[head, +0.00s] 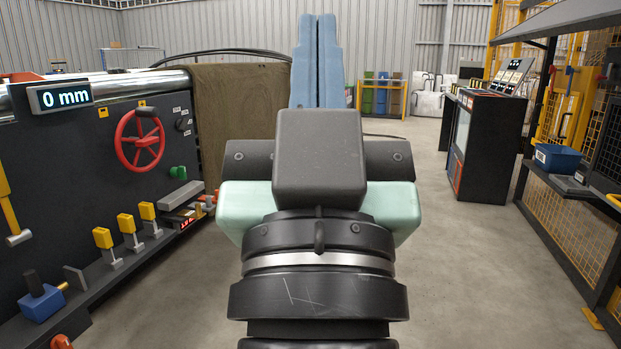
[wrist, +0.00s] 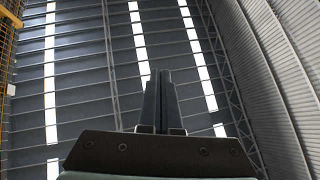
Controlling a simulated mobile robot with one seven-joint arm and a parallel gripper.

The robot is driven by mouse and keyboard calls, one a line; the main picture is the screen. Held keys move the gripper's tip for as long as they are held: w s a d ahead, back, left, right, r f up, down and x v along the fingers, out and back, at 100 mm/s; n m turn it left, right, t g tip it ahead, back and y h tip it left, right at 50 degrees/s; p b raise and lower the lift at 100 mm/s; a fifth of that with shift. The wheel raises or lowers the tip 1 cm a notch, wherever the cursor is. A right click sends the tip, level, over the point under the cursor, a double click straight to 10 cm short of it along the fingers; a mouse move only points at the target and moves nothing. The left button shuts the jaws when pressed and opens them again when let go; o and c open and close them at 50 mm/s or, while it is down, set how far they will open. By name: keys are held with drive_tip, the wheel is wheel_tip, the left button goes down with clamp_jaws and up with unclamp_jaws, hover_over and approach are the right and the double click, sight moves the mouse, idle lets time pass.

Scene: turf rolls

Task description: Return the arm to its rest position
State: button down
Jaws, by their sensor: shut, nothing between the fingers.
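My gripper (head: 317,60) stands in the middle of the head view, with its two long blue fingers pointing up and pressed together. Nothing is between the fingers. My dark wrist housing and pale green gripper body fill the centre below them and hide part of the floor and back area. In the wrist view my gripper (wrist: 158,100) also shows shut and empty, with its fingers pointing toward the ceiling (wrist: 90,65).
At right are a control console (head: 490,140) and a shelf with a blue bin (head: 558,158). Clear floor (head: 450,260) lies between.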

wheel_tip(320, 180, up, 40)
drive_tip(key=s+t+p, duration=0.1)
drive_tip(key=s+p, duration=0.1)
drive_tip(key=p, duration=3.6)
drive_tip(key=shift+s+a+r, duration=0.2)
drive_tip(key=shift+s+a, duration=0.05)
drive_tip(key=shift+s, duration=0.05)
